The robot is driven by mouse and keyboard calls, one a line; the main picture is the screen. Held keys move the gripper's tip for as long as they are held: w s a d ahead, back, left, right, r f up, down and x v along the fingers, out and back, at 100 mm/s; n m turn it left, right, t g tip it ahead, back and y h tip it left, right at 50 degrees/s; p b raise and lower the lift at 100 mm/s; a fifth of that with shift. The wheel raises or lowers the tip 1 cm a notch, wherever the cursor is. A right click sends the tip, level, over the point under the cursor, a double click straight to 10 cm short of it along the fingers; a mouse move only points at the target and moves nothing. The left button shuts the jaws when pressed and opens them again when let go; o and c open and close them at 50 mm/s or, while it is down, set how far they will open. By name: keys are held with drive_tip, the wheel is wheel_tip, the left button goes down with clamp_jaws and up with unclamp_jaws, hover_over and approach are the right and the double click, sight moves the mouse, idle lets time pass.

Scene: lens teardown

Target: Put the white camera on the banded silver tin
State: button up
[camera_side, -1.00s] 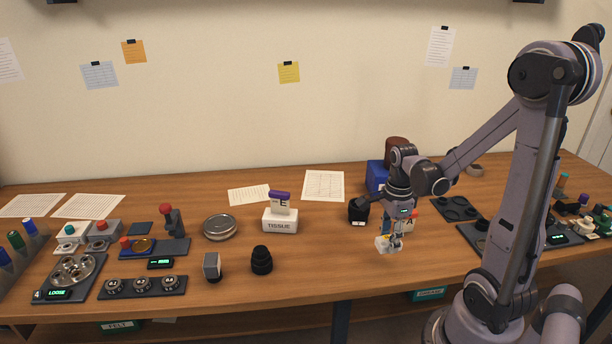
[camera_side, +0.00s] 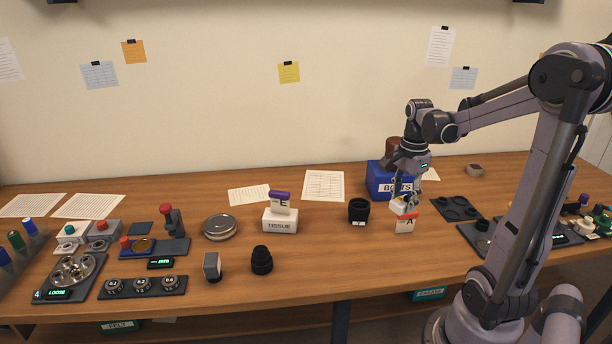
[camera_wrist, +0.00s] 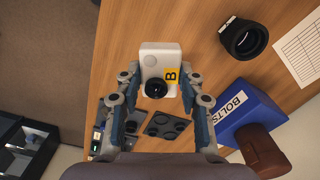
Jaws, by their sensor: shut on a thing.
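The white camera (camera_wrist: 162,58) has a black lens and a yellow B label. My gripper (camera_wrist: 160,88) is shut on it, with a finger on each side in the wrist view. The tin is not in the wrist view.
A dark tray (camera_side: 457,208) lies right.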

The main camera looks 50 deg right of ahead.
drive_tip(key=w+a+r+n, duration=0.15)
drive_tip(key=w+n, duration=0.45)
drive_tip(key=w, duration=0.9)
drive_tip(key=n, duration=0.8)
hover_over(229, 228)
wheel_tip(229, 228, down, 7)
drive_tip(key=shift+s+d+f, duration=0.1)
drive_tip(key=shift+f, duration=2.15)
drive_tip(key=shift+f, duration=0.15)
drive_tip(key=o, duration=1.2)
